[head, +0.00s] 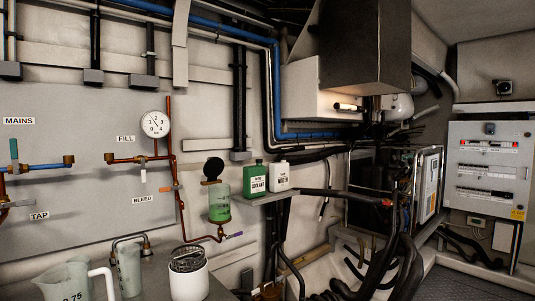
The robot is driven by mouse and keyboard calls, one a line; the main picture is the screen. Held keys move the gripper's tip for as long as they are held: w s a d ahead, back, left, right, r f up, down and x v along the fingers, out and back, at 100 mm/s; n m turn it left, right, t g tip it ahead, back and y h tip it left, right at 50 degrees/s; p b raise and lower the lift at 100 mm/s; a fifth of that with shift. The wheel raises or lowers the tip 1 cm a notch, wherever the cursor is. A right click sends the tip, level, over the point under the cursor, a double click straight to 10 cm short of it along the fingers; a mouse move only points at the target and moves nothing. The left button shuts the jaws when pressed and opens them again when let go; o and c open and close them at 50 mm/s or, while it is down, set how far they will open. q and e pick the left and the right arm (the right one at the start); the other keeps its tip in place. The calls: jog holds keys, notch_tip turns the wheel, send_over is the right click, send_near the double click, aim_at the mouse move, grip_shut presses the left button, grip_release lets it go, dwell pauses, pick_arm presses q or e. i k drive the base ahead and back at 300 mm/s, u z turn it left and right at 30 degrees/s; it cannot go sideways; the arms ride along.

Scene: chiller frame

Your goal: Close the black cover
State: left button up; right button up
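The black cover (212,169) is a round dark disc above a clear container (219,203) with green fluid, on the wall left of the middle. It looks raised and tilted up, with its flat face turned toward me, so the container's top appears uncovered. Its hinge is too small to make out. Neither of my grippers shows in this view.
A shelf (264,198) right of the container holds a green bottle (254,178) and a white bottle (279,177). Copper pipes, a gauge (155,125) and valves are to the left. A white canister (188,278) and jugs (68,283) stand below.

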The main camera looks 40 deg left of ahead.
aim_at(213, 168)
jog(key=z, duration=0.05)
jog(key=i, duration=2.8)
jog(key=u, duration=3.95)
